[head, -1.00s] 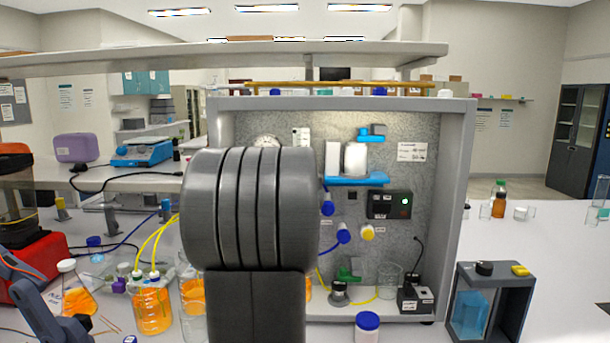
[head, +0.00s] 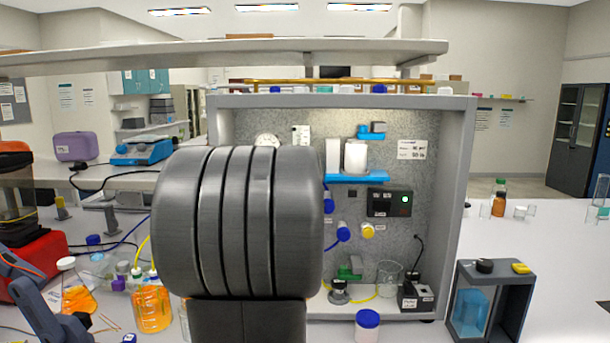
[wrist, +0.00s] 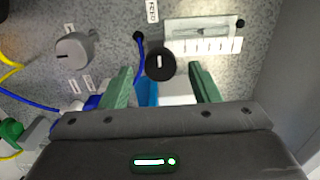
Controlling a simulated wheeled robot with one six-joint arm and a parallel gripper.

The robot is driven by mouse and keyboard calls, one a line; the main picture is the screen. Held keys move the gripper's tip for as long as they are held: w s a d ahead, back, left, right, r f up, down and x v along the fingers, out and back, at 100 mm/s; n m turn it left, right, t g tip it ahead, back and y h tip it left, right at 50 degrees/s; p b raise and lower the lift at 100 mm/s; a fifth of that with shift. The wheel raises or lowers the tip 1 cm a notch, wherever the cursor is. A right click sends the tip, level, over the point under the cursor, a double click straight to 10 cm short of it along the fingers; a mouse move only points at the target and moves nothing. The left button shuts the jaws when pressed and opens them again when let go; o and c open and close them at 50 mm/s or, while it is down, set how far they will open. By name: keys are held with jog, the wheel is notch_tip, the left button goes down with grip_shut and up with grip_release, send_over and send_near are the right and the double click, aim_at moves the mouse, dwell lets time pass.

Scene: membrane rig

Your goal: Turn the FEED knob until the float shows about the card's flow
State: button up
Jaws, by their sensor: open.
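In the wrist view my gripper (wrist: 160,70) is open, with its two green fingers apart. A round black knob (wrist: 160,64) with a white mark shows between and just beyond the fingertips; I cannot tell whether they touch it. A small label (wrist: 152,11) above it seems to read FEED. The clear flow meter (wrist: 203,40) with a scale is at the upper right; its float reading is too small to tell. In the head view the card (head: 412,149) is on the rig's back panel, its figures hard to read. My arm hides the gripper and knob there.
A grey knob (wrist: 73,50) sits left of the black one, with yellow and blue tubes beside it. The rig's grey frame (head: 457,200) encloses the panel. Flasks with orange liquid (head: 152,308) stand at left; a tank (head: 490,300) stands at right.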

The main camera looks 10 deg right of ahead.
jog(key=s+a, duration=0.2)
jog(key=s, duration=0.7)
jog(key=shift+s, duration=0.35)
dwell(1.5)
jog(key=w+d, duration=0.1)
jog(key=w, duration=0.3)
jog(key=w+d, duration=0.1)
jog(key=w, duration=0.8)
jog(key=shift+w+d+p, duration=0.3)
jog(key=shift+d+p, duration=0.05)
jog(key=shift+d, duration=0.05)
jog(key=shift+s, duration=0.1)
